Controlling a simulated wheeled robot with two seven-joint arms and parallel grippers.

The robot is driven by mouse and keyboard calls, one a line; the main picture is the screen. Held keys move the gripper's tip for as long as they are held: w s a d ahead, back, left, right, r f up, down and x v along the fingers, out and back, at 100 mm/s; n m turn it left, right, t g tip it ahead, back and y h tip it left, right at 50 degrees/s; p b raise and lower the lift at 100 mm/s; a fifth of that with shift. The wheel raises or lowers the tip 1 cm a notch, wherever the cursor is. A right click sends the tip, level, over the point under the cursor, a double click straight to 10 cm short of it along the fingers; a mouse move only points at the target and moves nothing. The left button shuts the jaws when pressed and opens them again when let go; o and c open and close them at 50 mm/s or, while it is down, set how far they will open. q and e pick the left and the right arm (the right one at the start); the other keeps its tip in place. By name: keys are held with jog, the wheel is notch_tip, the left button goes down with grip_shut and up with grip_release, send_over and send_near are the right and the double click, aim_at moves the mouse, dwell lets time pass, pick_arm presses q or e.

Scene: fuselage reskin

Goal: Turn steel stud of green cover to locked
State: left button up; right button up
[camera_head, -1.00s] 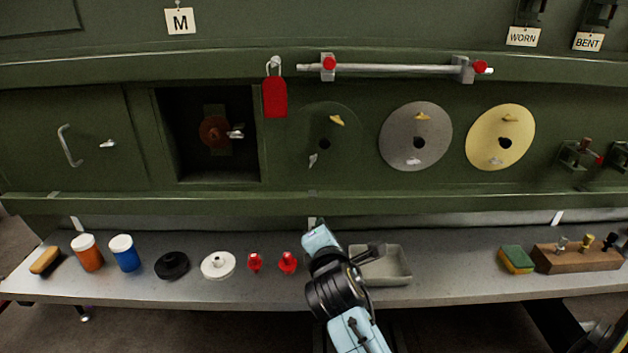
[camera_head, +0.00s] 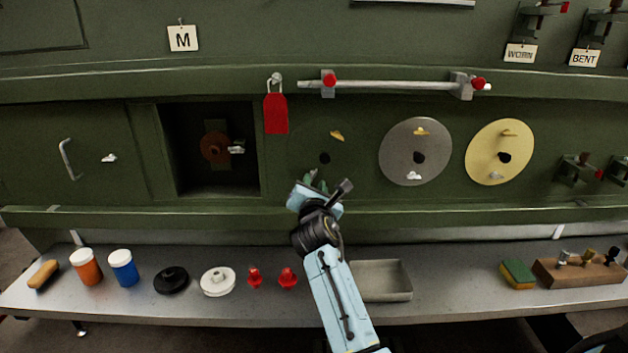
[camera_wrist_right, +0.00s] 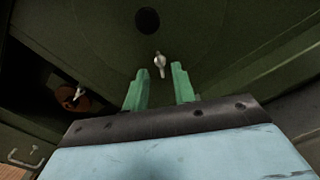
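The green cover (camera_head: 306,146) is a round disc on the green fuselage wall, almost the wall's own colour, with a dark central hole and a brass stud (camera_head: 337,136) above it. In the right wrist view, the cover (camera_wrist_right: 105,25) shows its hole and, below it, the steel stud (camera_wrist_right: 159,62). My right gripper (camera_head: 315,180) is raised at the cover's lower edge and hides the steel stud in the head view. Its green fingers (camera_wrist_right: 161,80) are open, with the stud ahead of the gap between the tips, apparently not gripped. My left gripper is not in view.
A grey disc (camera_head: 393,150) and a yellow disc (camera_head: 485,150) sit right of the cover. An open recess (camera_head: 182,135) and a red tag (camera_head: 276,113) are left. A bar (camera_head: 400,86) runs above. The shelf (camera_head: 450,290) below holds jars, red parts and a grey tray (camera_head: 382,292).

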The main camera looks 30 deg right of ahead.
aim_at(317, 175)
jog(key=shift+x, duration=1.4)
grip_shut()
